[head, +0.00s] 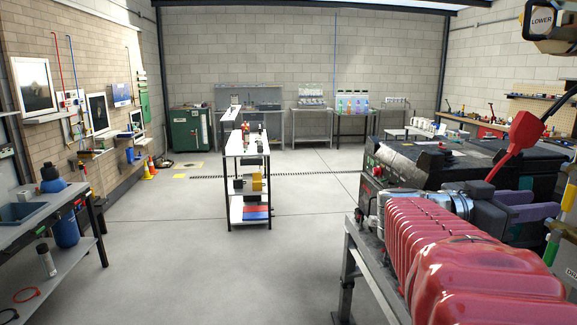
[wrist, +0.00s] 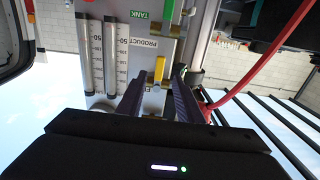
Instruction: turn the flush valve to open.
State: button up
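In the wrist view my gripper (wrist: 158,78) is open, its two dark fingers apart. A yellow valve handle (wrist: 159,69) shows between the fingertips, with a gap on each side; I cannot tell whether it touches either finger. A green handle (wrist: 168,12) is farther up, near a green TANK label (wrist: 141,15). A PRODUCT label (wrist: 158,43) is on the pale panel (wrist: 150,30). No label reading flush is legible, so I cannot tell which handle is the flush valve.
Two graduated flow tubes (wrist: 92,60) stand left of the handles. A red hose (wrist: 255,85) curves at the right of the gripper.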

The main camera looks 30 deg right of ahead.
aim_at(566, 200)
jog(key=shift+x, duration=4.75)
jog(key=shift+c, duration=0.2)
grip_shut()
